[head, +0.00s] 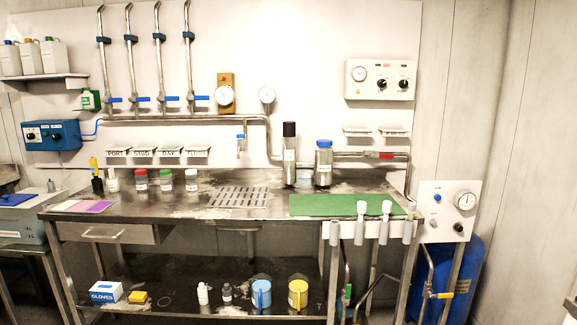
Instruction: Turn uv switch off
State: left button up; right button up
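No switch has a label I can read as UV. A white control panel (380,80) on the wall at the upper right has a round gauge, a small red mark and two black knobs (381,83). A blue box (51,135) on the left wall has dark knobs on its front. The knob positions are too small to read. Neither of my grippers is in view.
A steel bench (180,205) runs below the wall, with a green mat (345,204) and a grated drain (238,196). Bottles (323,165) stand at its back. White-grey handles (361,222) hang at its front edge. A blue tank (461,277) stands at right.

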aim_at(381, 83)
jog(key=i+l, duration=1.5)
jog(key=i, duration=0.05)
